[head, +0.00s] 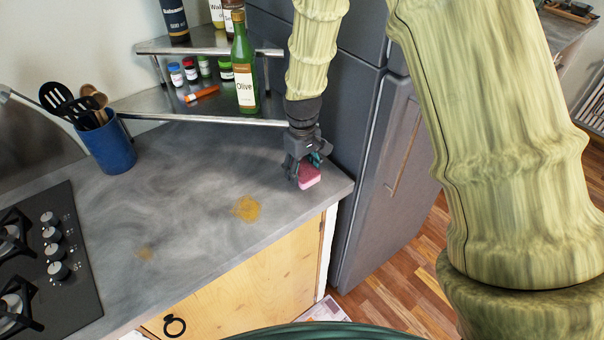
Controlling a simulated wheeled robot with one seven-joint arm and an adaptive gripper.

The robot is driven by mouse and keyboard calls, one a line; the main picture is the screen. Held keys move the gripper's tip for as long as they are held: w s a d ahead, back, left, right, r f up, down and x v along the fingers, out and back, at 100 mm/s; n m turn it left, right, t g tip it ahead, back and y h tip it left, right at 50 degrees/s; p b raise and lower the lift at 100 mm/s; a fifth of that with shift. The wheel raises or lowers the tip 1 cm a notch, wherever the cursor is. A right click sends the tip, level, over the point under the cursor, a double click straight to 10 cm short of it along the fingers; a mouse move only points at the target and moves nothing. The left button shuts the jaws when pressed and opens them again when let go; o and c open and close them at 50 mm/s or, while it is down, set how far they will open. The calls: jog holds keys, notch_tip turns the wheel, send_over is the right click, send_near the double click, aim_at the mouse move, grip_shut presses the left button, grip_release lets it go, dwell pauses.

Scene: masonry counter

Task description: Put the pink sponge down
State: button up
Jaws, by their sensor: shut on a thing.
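The pink sponge (309,178) is a small block with a darker pink top, near the right end of the grey counter (190,225). My gripper (303,171) points down and is shut on the sponge, covering part of it. The sponge is at or just above the counter surface; I cannot tell whether it touches.
A corner shelf (150,104) with an olive oil bottle (243,75) and several small jars stands behind. A blue utensil holder (107,149) and a gas stove (62,255) are to the left. Yellow-brown stains (246,208) mark the counter. A grey fridge (372,185) stands close right.

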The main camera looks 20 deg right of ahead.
aim_at(302, 177)
jog(key=shift+w, duration=0.15)
jog(key=shift+f+p, duration=0.85)
jog(key=shift+f, duration=0.9)
jog(key=shift+f, duration=0.1)
jog(key=o, duration=1.2)
jog(key=shift+o, duration=0.2)
jog(key=shift+r, duration=0.2)
jog(key=shift+r+b, duration=1.85)
jog(key=shift+r, duration=4.05)
